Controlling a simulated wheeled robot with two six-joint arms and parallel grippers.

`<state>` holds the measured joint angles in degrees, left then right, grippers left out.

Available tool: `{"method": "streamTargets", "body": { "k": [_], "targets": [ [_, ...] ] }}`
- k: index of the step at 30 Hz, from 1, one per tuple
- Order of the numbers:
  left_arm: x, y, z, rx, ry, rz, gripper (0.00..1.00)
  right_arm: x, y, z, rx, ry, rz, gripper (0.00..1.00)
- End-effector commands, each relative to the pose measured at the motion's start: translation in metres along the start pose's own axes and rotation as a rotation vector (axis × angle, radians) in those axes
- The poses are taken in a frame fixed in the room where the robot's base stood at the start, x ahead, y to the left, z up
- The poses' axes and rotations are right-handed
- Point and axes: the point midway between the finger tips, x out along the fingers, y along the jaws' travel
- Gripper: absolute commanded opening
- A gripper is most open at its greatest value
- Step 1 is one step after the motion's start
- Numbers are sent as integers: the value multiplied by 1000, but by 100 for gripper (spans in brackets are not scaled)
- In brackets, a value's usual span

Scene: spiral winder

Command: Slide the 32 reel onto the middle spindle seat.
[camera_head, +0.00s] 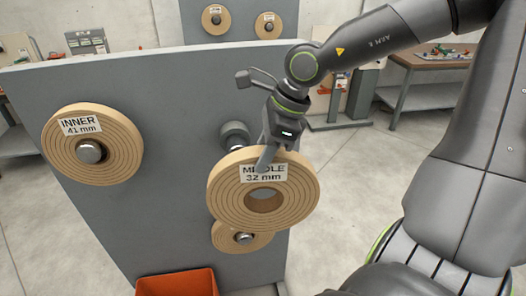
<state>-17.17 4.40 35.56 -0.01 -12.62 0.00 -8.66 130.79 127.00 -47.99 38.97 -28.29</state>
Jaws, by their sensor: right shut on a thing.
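The 32 mm reel (226,203), a tan coil labelled "MIDDLE 32 mm", hangs in front of the grey panel. My right gripper (272,158) is shut on its upper rim, next to the label. The reel's centre hole is open and empty, facing the camera. A bare dark spindle (234,135) sticks out of the panel, above and to the left of the reel's hole. The reel is apart from this spindle in the picture and hides part of the panel. My left gripper is not in view.
The "INNER 41 mm" reel (118,141) sits on a spindle at the panel's left. A smaller reel (226,237) sits low on the panel, partly hidden behind the held reel. An orange bin (178,284) stands below. The grey panel (165,205) is otherwise bare.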

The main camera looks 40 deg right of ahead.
Motion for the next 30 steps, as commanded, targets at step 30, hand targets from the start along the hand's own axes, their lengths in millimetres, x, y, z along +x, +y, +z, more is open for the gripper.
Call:
{"method": "streamTargets", "body": {
  "k": [30],
  "targets": [
    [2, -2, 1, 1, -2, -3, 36, -8, 8, -14, -23, -8, 8, 0]
  ]
}}
